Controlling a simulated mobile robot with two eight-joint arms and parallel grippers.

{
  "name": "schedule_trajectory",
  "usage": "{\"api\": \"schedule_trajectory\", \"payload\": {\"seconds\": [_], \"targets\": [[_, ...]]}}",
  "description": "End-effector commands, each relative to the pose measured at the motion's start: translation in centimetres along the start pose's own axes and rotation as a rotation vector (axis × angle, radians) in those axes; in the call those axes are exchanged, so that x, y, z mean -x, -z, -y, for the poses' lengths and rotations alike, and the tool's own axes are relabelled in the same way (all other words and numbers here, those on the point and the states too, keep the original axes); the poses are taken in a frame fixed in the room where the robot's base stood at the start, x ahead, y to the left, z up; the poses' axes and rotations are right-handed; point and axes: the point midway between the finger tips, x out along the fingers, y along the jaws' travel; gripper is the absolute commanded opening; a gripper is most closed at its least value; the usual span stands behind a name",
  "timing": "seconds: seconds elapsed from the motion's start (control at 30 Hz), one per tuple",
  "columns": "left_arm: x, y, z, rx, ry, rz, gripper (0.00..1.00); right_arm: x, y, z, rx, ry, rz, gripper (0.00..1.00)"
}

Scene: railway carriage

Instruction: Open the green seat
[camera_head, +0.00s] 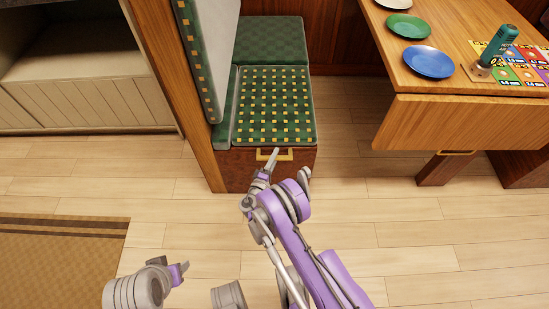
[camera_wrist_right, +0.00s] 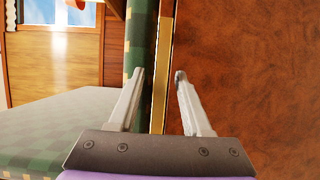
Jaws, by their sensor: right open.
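The green seat (camera_head: 274,105) has a yellow-squared cushion and lies flat on a reddish-brown wooden box (camera_head: 240,167). A brass handle (camera_head: 284,155) is on the box's front, just below the cushion. In the right wrist view, my open right gripper (camera_wrist_right: 160,75) has one finger on each side of the brass handle (camera_wrist_right: 162,60), with gaps showing. The cushion edge (camera_wrist_right: 137,45) is behind the left finger. My left gripper (camera_head: 180,270) is low at the left, away from the seat; its jaws are unclear.
A wooden partition (camera_head: 175,90) stands close left of the seat. The floor (camera_head: 420,220) before the seat is clear; a brown mat (camera_head: 60,265) lies left.

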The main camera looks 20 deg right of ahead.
Motion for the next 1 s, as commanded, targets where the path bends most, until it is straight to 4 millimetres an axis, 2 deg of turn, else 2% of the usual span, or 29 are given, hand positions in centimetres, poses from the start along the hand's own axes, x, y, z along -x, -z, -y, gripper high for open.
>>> {"api": "schedule_trajectory", "payload": {"seconds": [0.13, 0.4, 1.0], "targets": [[0.01, 0.00, 0.00, 0.000, 0.000, 0.000, 0.50, 0.02, 0.01, -0.01, 0.000, 0.000, 0.000, 0.47], [0.01, 0.00, 0.00, 0.000, 0.000, 0.000, 0.50, 0.05, 0.02, -0.01, 0.000, 0.000, 0.000, 0.00], [0.01, 0.00, 0.00, 0.000, 0.000, 0.000, 0.50, 0.07, 0.03, 0.01, 0.000, 0.000, 0.000, 0.00]]}}
